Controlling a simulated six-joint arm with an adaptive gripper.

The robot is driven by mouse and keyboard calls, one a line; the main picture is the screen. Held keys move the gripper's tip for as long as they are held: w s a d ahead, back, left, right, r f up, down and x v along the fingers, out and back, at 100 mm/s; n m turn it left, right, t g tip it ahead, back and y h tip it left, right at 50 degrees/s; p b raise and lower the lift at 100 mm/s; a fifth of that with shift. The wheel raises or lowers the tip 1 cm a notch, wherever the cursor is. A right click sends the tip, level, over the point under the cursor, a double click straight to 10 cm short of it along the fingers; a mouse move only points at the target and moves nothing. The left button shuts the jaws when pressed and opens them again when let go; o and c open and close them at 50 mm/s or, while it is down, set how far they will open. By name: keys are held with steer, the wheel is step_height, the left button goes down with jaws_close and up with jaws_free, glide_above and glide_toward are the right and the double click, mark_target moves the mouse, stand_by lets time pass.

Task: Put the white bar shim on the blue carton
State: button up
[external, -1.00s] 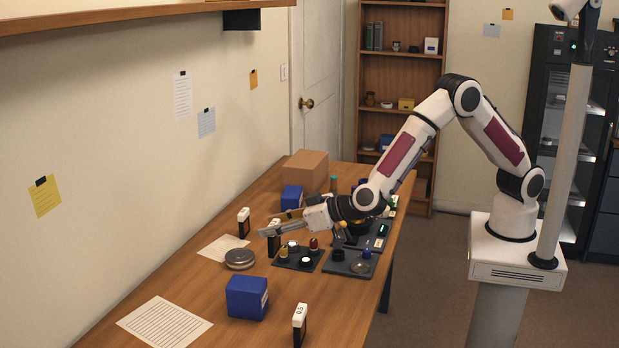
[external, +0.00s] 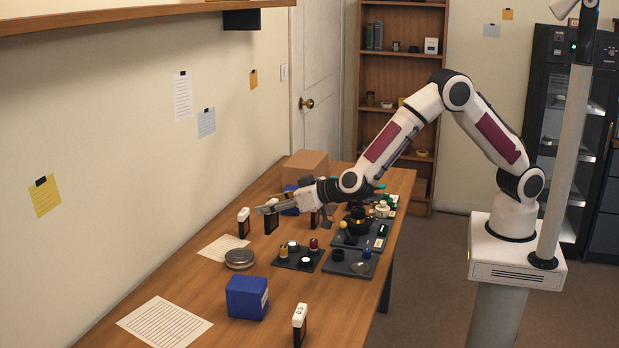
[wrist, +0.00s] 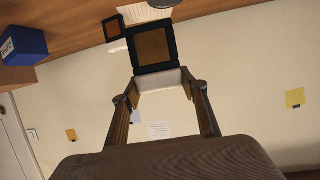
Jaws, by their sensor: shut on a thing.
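My gripper (external: 265,208) is shut on a white-topped shim (external: 271,221), holding it upright above the table. In the wrist view the shim's black frame with a brown window (wrist: 152,48) hangs from a white bar (wrist: 161,80) between the fingertips (wrist: 160,90). One blue carton (external: 247,299) stands at the near part of the table, its top bare. A second blue carton (external: 290,200) is at the far end, partly hidden behind my gripper; a blue carton also shows at the left of the wrist view (wrist: 22,45).
Other white-topped shims stand at the left (external: 243,222), at the front (external: 299,325) and behind my wrist (external: 315,219). A round tin (external: 239,259), dark trays with small parts (external: 348,264) and a cardboard box (external: 306,167) are around. Table between tin and front paper (external: 165,323) is clear.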

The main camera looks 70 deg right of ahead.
steer(key=w+d+r+m+h, duration=0.1)
steer(key=w+d+r+h, duration=0.1)
steer(key=d, duration=1.6)
steer(key=w+d+r+m+g+h, duration=0.1)
steer(key=w+d+r, duration=0.3)
steer(key=d, duration=1.4)
steer(key=shift+w+d+m+h, duration=0.3)
steer(key=shift+w+m+h, duration=0.1)
steer(key=shift+w+m, duration=0.3)
step_height(320, 180, down, 6)
steer(key=shift+f, duration=0.1)
steer(key=shift+f, duration=1.85)
steer(key=shift+f, duration=0.15)
